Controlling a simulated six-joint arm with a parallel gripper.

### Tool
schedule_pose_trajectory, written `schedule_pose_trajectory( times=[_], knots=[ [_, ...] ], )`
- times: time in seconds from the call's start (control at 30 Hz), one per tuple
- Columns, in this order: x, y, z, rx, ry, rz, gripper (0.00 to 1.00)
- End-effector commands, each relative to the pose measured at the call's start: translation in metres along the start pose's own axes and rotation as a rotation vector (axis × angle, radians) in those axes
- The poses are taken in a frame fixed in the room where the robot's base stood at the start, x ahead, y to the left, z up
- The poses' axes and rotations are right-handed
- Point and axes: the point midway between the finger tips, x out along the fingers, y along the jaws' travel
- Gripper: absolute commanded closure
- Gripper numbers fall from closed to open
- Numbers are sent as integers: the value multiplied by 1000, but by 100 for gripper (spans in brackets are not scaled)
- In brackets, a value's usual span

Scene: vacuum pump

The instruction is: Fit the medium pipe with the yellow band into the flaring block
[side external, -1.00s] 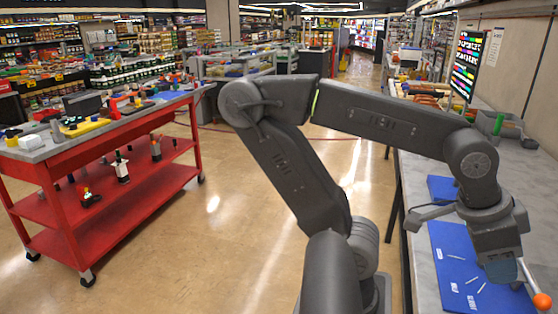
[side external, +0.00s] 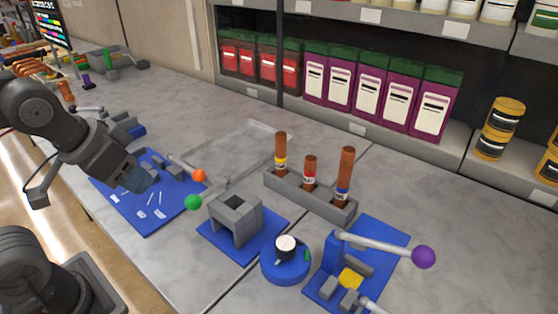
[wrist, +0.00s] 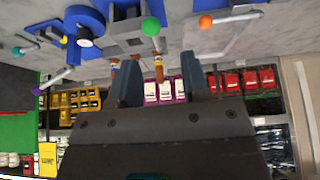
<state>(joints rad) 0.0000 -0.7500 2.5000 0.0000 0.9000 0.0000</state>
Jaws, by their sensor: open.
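The medium pipe with the yellow band (side external: 281,148) is copper-coloured and stands upright at the left end of a grey rack (side external: 325,206). It also shows in the wrist view (wrist: 158,70), which is upside down. A short red-band pipe (side external: 309,170) and a tall blue-band pipe (side external: 346,172) stand beside it. My gripper (side external: 138,178) is open and empty above the left blue mat, well left of the rack. Its jaws (wrist: 163,85) show apart in the wrist view. I cannot tell for certain which fixture is the flaring block; a grey hollow block (side external: 248,222) stands on the middle blue mat.
Green (side external: 193,202) and orange (side external: 199,176) ball knobs are between my gripper and the rack. A blue round fixture (side external: 284,268) and a clamp with a purple-knobbed lever (side external: 424,257) stand at front right. The counter behind the hollow block is mostly clear.

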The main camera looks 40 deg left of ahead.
Motion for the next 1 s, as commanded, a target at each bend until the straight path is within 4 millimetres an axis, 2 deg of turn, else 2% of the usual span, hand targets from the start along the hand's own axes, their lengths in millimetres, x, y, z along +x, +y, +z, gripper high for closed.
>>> schedule_pose_trajectory(
  times=[0.23,0.43,0.67,0.77,0.83,1.0],
  knots=[
    [0,0,0,0,0,0,57],
    [0,0,0,0,0,0,42],
    [0,0,-2,4,-1,0,42],
    [-4,1,-14,36,-15,2,42],
    [-9,2,-32,88,-35,5,42],
    [-17,6,-98,287,-112,24,42]
  ],
)
